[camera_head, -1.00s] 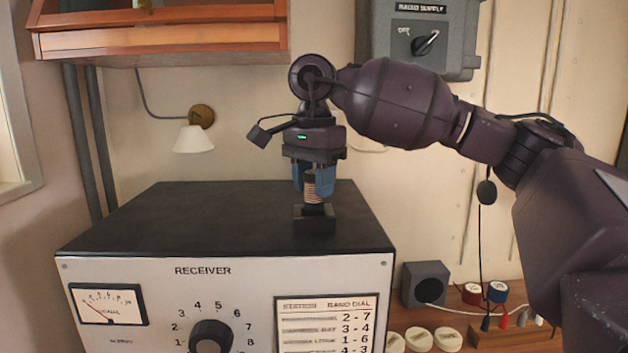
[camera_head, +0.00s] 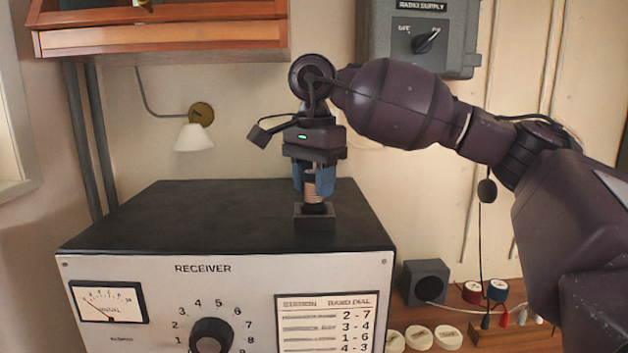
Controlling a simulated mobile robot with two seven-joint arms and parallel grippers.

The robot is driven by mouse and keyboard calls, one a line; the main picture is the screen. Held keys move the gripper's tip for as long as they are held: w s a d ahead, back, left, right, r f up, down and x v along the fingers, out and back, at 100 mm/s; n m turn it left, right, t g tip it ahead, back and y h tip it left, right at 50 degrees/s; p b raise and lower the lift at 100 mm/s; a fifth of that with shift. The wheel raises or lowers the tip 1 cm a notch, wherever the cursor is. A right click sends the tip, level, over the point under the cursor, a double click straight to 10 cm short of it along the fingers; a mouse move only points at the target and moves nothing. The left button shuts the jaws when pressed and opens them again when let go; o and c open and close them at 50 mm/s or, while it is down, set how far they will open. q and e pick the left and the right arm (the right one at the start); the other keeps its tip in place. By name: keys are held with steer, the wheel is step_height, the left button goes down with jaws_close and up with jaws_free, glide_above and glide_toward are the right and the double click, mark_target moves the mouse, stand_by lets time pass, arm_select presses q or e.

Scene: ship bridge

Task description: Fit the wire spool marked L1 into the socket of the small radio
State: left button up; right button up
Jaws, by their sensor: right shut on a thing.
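My right gripper (camera_head: 313,182) points straight down over the top of the receiver, its blue fingers shut on a copper-coloured wire spool (camera_head: 313,190). The spool is upright, and its lower end meets a small dark block with a socket (camera_head: 315,222) on the receiver's black top. I cannot tell how deep the spool sits in it. The spool's marking is too small to read. The large radio (camera_head: 200,268) below is labelled RECEIVER. My left gripper is not in view.
A grey radio supply box (camera_head: 420,40) with a switch hangs on the wall. A wooden shelf (camera_head: 160,38) is above left, near a small lamp (camera_head: 194,137). A small grey speaker box (camera_head: 424,284), coloured reels (camera_head: 497,291) and pale discs (camera_head: 418,338) stand at the lower right.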

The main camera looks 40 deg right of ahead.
steer(key=shift+f+b, duration=0.6)
steer(key=shift+f, duration=0.6)
stand_by(3.8)
steer(key=o, duration=1)
step_height(320, 180, up, 11)
steer(key=shift+f+p, duration=0.1)
steer(key=shift+p, duration=0.35)
steer(key=shift+s, duration=0.1)
stand_by(0.4)
